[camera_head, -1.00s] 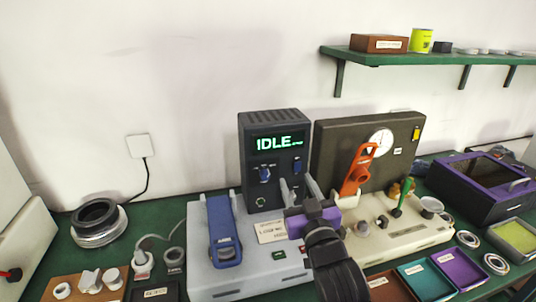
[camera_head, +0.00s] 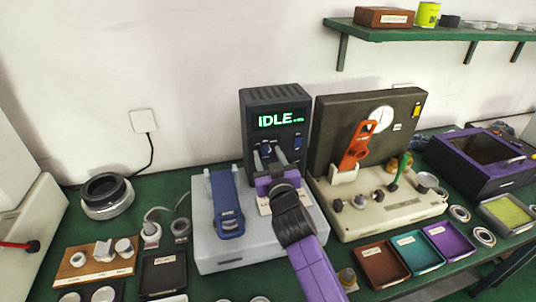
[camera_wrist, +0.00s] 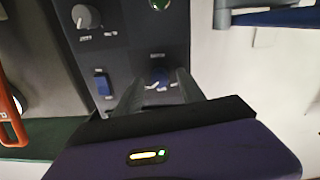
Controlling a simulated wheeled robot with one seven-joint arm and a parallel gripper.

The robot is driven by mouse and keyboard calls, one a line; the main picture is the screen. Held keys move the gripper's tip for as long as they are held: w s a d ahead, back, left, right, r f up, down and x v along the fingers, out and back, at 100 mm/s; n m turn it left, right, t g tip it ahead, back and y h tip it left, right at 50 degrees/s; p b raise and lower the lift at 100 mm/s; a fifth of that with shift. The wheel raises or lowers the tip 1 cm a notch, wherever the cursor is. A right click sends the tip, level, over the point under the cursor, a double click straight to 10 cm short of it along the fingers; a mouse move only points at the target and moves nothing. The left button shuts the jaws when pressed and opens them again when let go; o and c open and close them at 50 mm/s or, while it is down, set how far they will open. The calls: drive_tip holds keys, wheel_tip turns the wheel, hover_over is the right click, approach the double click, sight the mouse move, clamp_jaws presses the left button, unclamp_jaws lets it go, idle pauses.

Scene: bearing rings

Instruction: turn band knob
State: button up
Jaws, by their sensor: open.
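A dark grey console (camera_head: 250,102) with a green "IDLE" display (camera_head: 281,119) stands at the back of the bench. It has a blue knob (camera_head: 267,144) at left and a blue switch-like part (camera_head: 298,141) at right. My gripper (camera_head: 268,157) is open in front of the panel, close to the left blue knob. In the wrist view, that blue knob (camera_wrist: 158,76) shows between my two fingertips, with no clear contact. Another blue control (camera_wrist: 102,84) and a grey round knob (camera_wrist: 84,17) lie to its left. The labels are too blurred to read, so which is the band knob is unclear.
A blue lever (camera_head: 226,200) lies on the pale base left of my gripper. An orange lever (camera_head: 357,145) and dial gauge (camera_head: 382,118) stand at right. Brown (camera_head: 381,263), teal (camera_head: 417,251) and purple (camera_head: 449,240) trays sit in front. A shelf (camera_head: 450,34) hangs above right.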

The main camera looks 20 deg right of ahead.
drive_tip(key=shift+w, duration=0.2)
clamp_jaws()
drive_tip(key=shift+n, duration=0.4)
drive_tip(key=n, duration=0.4)
drive_tip(key=shift+f+n+p, duration=0.1)
drive_tip(key=shift+n+p, duration=0.5)
drive_tip(key=shift+n, duration=1.9)
